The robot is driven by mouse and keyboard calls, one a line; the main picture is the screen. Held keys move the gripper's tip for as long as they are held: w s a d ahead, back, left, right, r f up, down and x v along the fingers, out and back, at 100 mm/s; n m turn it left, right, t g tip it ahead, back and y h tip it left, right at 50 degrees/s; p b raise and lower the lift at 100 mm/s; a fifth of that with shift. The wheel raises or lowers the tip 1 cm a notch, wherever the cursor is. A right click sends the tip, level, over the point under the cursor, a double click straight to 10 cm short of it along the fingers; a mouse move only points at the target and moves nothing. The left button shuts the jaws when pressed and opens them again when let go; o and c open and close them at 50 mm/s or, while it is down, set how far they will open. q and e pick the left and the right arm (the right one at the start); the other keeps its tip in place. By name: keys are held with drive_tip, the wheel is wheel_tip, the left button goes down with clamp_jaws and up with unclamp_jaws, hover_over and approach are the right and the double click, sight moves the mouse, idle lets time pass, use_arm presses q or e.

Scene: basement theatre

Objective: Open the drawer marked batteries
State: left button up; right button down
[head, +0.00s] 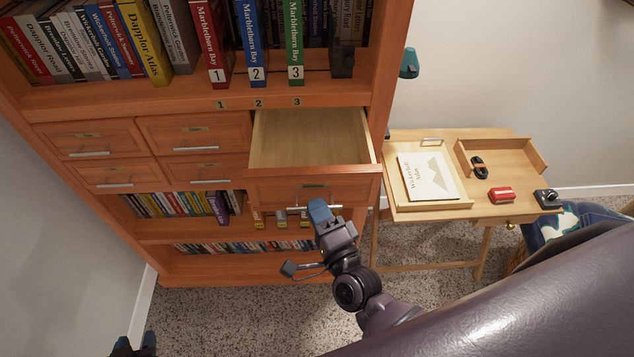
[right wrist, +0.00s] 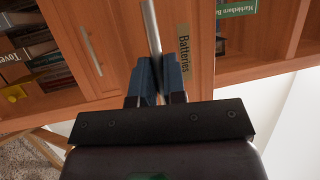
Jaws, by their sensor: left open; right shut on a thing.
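The batteries drawer (head: 262,190) is pulled far out of the wooden cabinet, and its pale interior looks empty in the head view. In the right wrist view its "Batteries" label (right wrist: 184,48) sits beside the bar handle (right wrist: 151,28). My right gripper (head: 318,209) is shut on that handle, with its blue fingers on either side of the bar in the wrist view (right wrist: 156,75). My left gripper (head: 134,343) is open and empty low over the carpet at the bottom left, partly cut off by the frame edge.
Several shut drawers (head: 195,133) lie left of the open one. Books fill the shelves above and below. A small wooden desk (head: 432,211) with a Wickerhill Atlas (head: 428,176), a red object (head: 501,195) and a tray stands close to the right. Carpet is clear at left.

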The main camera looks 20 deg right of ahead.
drive_tip(key=s, duration=0.2)
drive_tip(key=shift+s+a, duration=0.3)
drive_tip(key=shift+a, duration=0.05)
drive_tip(key=c, duration=1.2)
unclamp_jaws()
drive_tip(key=b+v, duration=0.1)
drive_tip(key=v, duration=0.9)
drive_tip(key=shift+s, duration=0.4)
drive_tip(key=shift+f, duration=0.15)
